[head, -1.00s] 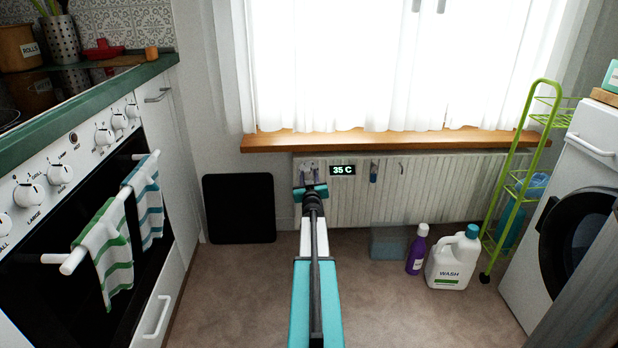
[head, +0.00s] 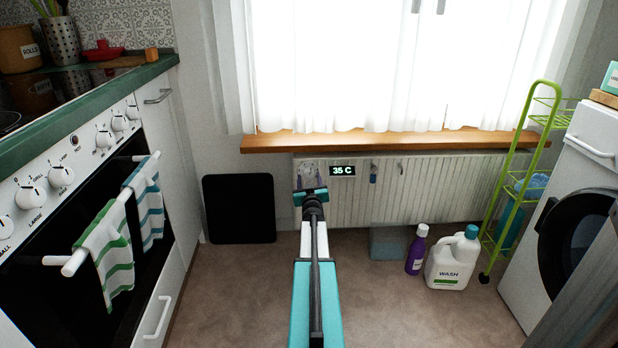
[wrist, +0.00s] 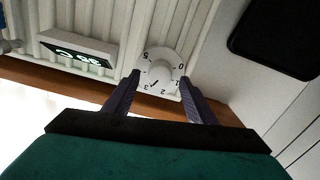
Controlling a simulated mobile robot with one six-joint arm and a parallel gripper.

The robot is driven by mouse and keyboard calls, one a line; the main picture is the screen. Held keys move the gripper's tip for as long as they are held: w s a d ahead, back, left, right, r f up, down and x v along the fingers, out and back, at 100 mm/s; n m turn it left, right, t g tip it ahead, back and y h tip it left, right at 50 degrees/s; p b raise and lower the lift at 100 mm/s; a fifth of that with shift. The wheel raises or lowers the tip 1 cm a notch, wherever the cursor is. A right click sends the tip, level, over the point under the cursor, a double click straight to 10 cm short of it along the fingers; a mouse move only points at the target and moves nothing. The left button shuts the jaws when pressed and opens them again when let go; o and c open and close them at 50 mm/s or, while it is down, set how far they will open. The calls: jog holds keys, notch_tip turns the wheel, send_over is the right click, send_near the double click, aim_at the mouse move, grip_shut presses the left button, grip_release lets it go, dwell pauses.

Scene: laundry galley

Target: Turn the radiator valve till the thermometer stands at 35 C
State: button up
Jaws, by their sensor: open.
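The radiator valve (wrist: 163,67) is a round white dial with numbers around a raised middle knob, seen upside down in the wrist view. My gripper (wrist: 160,84) is open. Its two dark fingers point at the dial, one toward each side of its lower part, and I see nothing held. I cannot tell whether they touch it. In the head view my gripper (head: 309,178) is at the radiator's upper left and largely hides the valve.
The white radiator (head: 440,190) runs under a wooden sill (head: 390,142). A black panel (head: 239,208) leans left of it. A blue box (head: 388,243), a purple bottle (head: 416,250) and a wash jug (head: 452,262) stand on the floor at right. Floor left of my arm is clear.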

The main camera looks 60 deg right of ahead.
jog(key=p+v, duration=0.3)
jog(key=v, duration=0.9)
jog(key=shift+w, duration=0.1)
dwell(0.5)
